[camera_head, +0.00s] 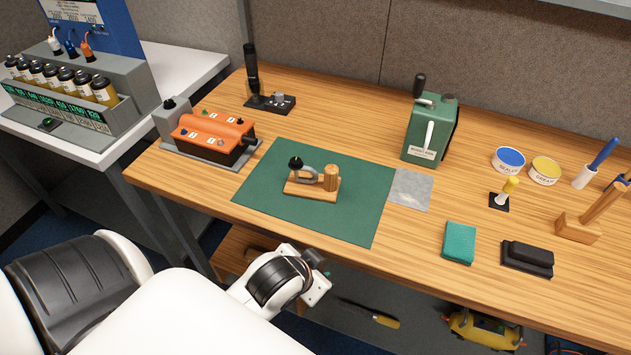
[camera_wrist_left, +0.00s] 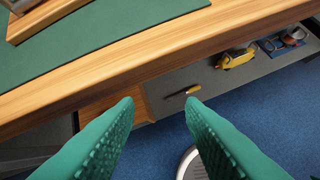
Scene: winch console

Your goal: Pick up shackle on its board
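The shackle (camera_head: 305,172) is a small grey metal loop with a black knob at its left end. It sits on a small wooden board (camera_head: 306,192) with a wooden post at the right, on the green mat (camera_head: 270,205). A corner of the board also shows at the top left of the left wrist view (camera_wrist_left: 40,17). My left gripper (camera_wrist_left: 160,102) is open and empty, its green fingers wide apart, below and in front of the table's front edge. In the head view its white wrist hides the fingers. My right gripper is not in view.
An orange box (camera_head: 213,135) stands left of the mat, a green winch housing (camera_head: 430,130) behind right. A grey sheet (camera_head: 410,189), teal sponge (camera_head: 459,242) and black block (camera_head: 527,258) lie to the right. The table's front edge (camera_wrist_left: 120,68) lies between gripper and mat.

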